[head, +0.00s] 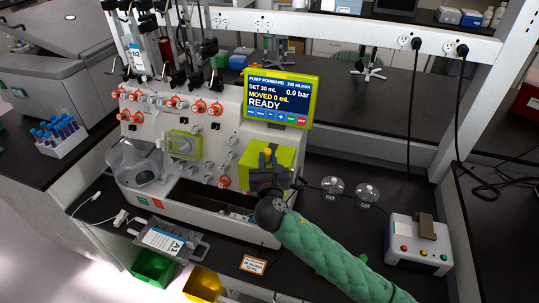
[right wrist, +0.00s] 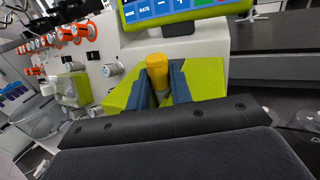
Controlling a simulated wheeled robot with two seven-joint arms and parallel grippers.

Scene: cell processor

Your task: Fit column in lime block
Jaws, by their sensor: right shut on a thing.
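The lime block (head: 249,158) is mounted on the front of the white cell processor, below the screen. It also shows in the right wrist view (right wrist: 207,78), behind and to both sides of the fingers. My right gripper (head: 266,171) is at the front of the block, shut on the yellow-orange column (right wrist: 157,75). The column stands roughly upright between the two blue-grey fingers (right wrist: 160,88), with its wider top showing above them. Its lower part is hidden, so I cannot tell whether it sits in the block. The column's top also shows in the head view (head: 267,155). My left gripper is out of view.
The processor's panel (head: 190,135) carries several orange-ringed knobs, and a screen (head: 280,97) reading READY stands above the block. Round glass pieces (head: 366,193) and a button box (head: 418,243) lie to the right.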

